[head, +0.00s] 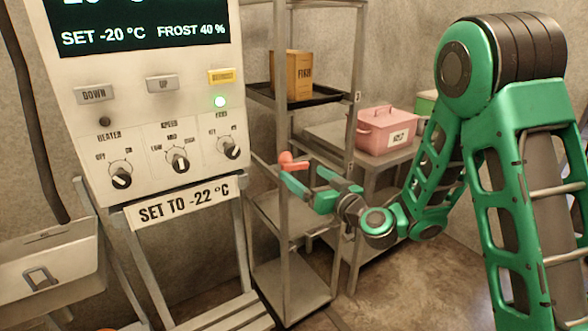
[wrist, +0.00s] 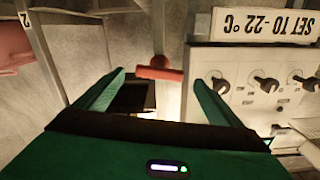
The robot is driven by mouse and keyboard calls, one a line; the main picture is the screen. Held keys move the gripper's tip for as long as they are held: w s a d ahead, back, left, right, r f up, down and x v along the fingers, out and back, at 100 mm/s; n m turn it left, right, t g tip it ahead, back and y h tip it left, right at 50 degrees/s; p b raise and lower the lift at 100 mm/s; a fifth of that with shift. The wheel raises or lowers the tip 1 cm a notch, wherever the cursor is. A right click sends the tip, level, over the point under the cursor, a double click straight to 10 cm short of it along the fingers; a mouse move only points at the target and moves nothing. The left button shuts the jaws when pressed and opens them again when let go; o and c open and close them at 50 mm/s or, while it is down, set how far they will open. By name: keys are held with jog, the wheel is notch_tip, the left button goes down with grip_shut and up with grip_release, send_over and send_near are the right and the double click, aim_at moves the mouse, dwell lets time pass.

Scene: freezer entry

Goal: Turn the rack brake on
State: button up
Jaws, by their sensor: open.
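The rack brake appears to be a red lever (head: 291,161) with a rounded knob, on the post of the grey metal rack (head: 283,225) in the head view. In the wrist view the red lever (wrist: 160,72) lies crosswise just ahead of the fingertips, roughly centred between them. My gripper (head: 301,174) is open and empty, close to the lever and slightly below it in the head view. In the wrist view my gripper (wrist: 158,78) shows its two green fingers spread apart. I cannot tell whether a finger touches the lever.
A control panel (head: 155,125) with several knobs and a lit green lamp stands left of the rack. A sign (head: 184,207) reads "SET TO -22 °C". A cardboard box (head: 292,75) sits on a dark tray on the rack.

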aim_at(297, 168)
jog(key=shift+x, duration=3.05)
